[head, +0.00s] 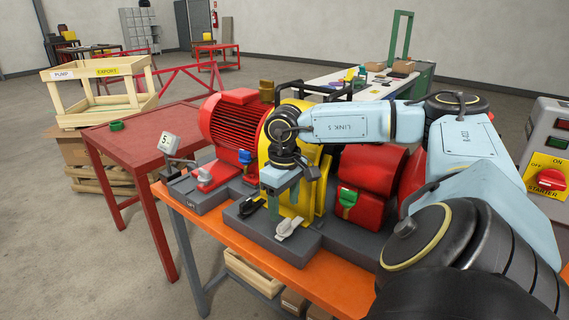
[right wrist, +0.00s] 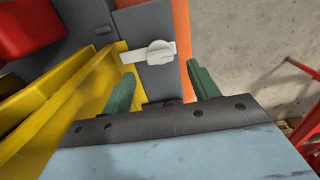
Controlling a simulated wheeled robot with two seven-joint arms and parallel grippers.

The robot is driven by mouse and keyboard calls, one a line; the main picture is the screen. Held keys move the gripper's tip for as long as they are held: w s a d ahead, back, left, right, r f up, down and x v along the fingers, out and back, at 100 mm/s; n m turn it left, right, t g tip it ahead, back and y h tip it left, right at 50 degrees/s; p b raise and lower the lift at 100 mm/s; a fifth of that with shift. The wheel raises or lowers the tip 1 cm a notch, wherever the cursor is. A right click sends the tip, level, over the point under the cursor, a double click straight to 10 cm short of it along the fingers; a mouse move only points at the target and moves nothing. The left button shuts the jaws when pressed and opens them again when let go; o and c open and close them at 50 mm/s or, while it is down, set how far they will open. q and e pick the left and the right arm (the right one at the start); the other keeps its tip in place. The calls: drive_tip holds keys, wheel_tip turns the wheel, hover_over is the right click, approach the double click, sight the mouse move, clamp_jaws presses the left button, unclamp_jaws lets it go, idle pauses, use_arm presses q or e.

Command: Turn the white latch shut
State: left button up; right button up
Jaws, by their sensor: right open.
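The white latch (head: 288,228) sits on the grey front block of the pump skid, near the orange edge. In the right wrist view the latch (right wrist: 160,53) shows a round knob with a flat bar, lying beyond the fingertips. My right gripper (head: 284,205) points down above the latch, beside the yellow guard (head: 262,150). Its green fingers (right wrist: 163,78) are apart, with nothing between them, and do not appear to touch the latch. My left gripper is not in view.
The yellow guard (right wrist: 50,100) stands close beside the right gripper. A red motor (head: 235,120) and a red housing with a green part (head: 348,198) flank it. The orange bench edge (head: 300,275) lies in front.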

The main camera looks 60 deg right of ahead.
sight(284, 222)
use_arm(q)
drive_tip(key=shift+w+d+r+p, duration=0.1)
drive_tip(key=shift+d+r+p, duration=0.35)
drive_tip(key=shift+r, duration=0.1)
use_arm(e)
wheel_tip(284, 222, up, 9)
drive_tip(key=shift+f, duration=0.15)
